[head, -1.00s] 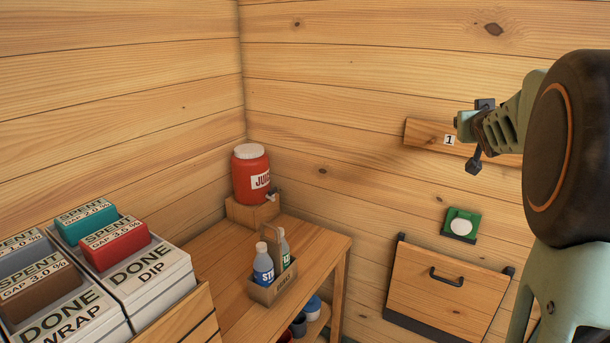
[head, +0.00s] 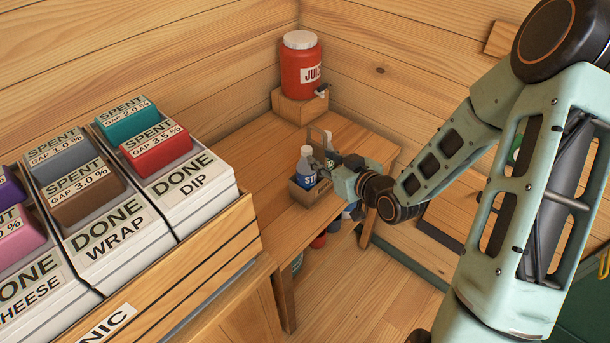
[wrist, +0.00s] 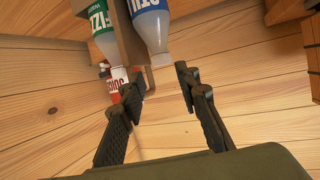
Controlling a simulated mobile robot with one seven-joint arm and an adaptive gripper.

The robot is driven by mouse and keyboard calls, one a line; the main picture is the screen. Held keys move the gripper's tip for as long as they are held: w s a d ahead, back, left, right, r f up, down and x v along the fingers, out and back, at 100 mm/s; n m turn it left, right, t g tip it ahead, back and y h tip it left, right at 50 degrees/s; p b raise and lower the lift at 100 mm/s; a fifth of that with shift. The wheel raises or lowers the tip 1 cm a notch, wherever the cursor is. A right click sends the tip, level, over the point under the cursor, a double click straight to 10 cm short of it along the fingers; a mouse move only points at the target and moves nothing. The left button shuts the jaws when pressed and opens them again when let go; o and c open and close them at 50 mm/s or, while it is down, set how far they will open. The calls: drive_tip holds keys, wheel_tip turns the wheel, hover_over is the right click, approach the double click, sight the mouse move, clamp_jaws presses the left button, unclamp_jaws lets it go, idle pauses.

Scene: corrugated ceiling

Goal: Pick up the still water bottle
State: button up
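The still water bottle (head: 306,167), pale with a blue label starting "ST", stands in a small wooden caddy (head: 301,194) on the wooden table. A bottle with a green label reading "FIZZ" (wrist: 103,32) stands beside it in the caddy; my gripper and the first bottle partly hide it in the head view. My gripper (head: 335,175) is at the right of the caddy in the head view. In the wrist view its two fingers (wrist: 160,88) are apart with nothing between them. The still water bottle (wrist: 150,25) shows just beyond the fingertips, at the top, partly cut off.
A red juice dispenser (head: 301,68) stands on a wooden block at the table's back corner, against the walls. A crate (head: 190,290) with labelled boxes and coloured blocks fills the left. The table front (head: 262,222) is bare. Several containers sit below the table.

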sight(308, 150)
drive_tip(key=shift+p+x, duration=0.85)
drive_tip(key=shift+x, duration=2.6)
drive_tip(key=shift+a+r, duration=0.15)
clamp_jaws()
drive_tip(key=shift+r, duration=0.1)
